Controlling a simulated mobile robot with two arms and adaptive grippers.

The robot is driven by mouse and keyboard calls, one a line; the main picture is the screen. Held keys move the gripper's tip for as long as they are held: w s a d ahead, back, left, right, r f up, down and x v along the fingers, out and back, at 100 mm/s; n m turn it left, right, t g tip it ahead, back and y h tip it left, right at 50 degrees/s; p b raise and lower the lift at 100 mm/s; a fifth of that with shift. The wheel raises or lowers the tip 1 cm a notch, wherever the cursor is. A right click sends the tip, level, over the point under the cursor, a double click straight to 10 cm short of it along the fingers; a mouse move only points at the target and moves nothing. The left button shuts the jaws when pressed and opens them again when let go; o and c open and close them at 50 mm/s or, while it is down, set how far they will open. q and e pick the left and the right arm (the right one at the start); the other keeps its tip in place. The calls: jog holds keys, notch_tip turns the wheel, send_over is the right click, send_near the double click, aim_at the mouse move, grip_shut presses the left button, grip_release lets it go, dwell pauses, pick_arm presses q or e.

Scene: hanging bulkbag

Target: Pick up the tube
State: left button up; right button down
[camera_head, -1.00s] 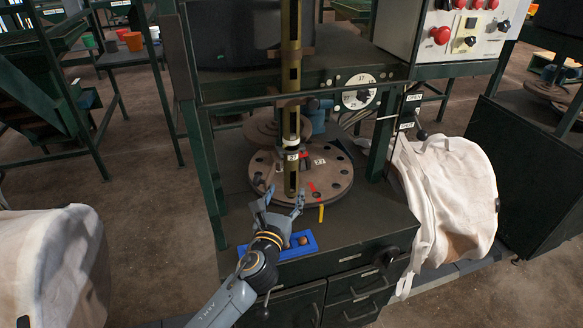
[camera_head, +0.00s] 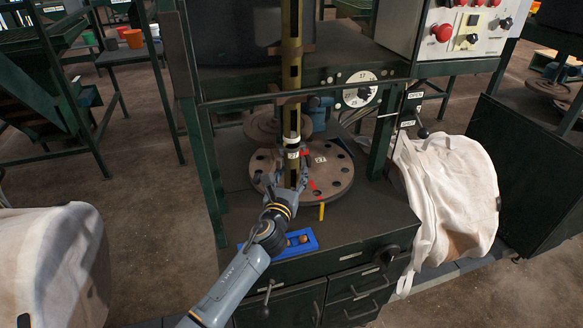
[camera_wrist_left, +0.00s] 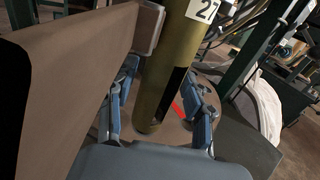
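The tube (camera_head: 291,75) is long, olive-brown and upright, with dark slots and a white label reading 27 near its lower part. Its lower end is over the round holed disc (camera_head: 330,180). My left gripper (camera_head: 290,180) is at the tube's lower part. In the left wrist view, the tube (camera_wrist_left: 172,75) stands between the two spread fingers of the left gripper (camera_wrist_left: 160,108), with a gap showing on the right side. Contact on the left side is hard to tell. My right gripper is not in view.
A blue tray (camera_head: 310,242) lies on the dark bench in front of the disc. A whitish bag (camera_head: 450,195) hangs at the right and another (camera_head: 50,260) stands at the left. Green frame posts (camera_head: 205,150) flank the work area. A control panel (camera_head: 465,25) is at upper right.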

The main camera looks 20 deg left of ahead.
pick_arm(q)
grip_shut()
